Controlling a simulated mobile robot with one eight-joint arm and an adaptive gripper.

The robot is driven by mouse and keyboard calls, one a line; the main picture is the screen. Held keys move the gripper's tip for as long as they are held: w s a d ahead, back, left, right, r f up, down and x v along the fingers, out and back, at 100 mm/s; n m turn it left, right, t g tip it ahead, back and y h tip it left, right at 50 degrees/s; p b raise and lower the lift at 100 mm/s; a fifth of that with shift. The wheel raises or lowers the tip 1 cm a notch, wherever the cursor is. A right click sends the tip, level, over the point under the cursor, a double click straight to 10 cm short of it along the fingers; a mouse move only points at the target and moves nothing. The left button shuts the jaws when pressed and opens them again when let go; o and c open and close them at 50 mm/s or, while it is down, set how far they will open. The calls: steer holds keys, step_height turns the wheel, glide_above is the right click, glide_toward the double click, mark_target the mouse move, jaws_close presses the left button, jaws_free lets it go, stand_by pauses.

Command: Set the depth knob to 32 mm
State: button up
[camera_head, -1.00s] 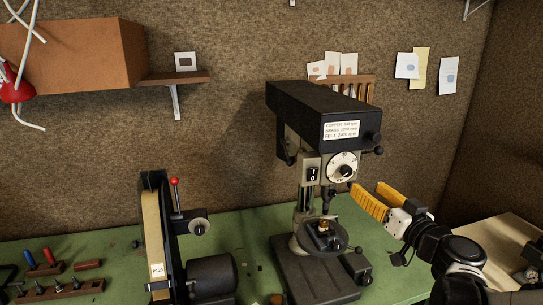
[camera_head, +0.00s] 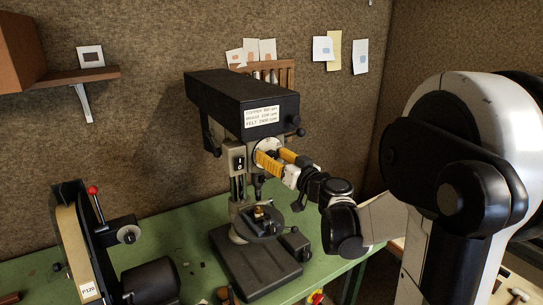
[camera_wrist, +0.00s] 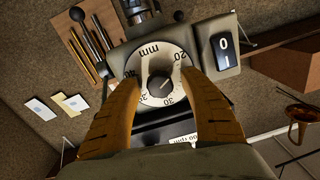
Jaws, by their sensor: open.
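The depth knob (camera_wrist: 160,85) is a small dark round knob at the centre of a pale dial (camera_wrist: 147,62) marked in mm, with 20 and 30 legible. I cannot read its exact setting. The dial (camera_head: 266,146) sits on the front of the black-topped drill press (camera_head: 240,100) in the head view, partly hidden by my fingers. My gripper (camera_head: 268,160) has yellow fingers and reaches in from the right. In the wrist view my gripper (camera_wrist: 160,82) is open, with one finger on each side of the knob. Contact with the knob is not clear.
A rocker switch (camera_wrist: 224,50) is beside the dial on the press head. A small vise (camera_head: 262,222) stands on the press table below my gripper. A belt sander (camera_head: 75,240) stands at the left of the green bench (camera_head: 190,213). Paper notes hang on the wall behind.

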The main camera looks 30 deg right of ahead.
jaws_close()
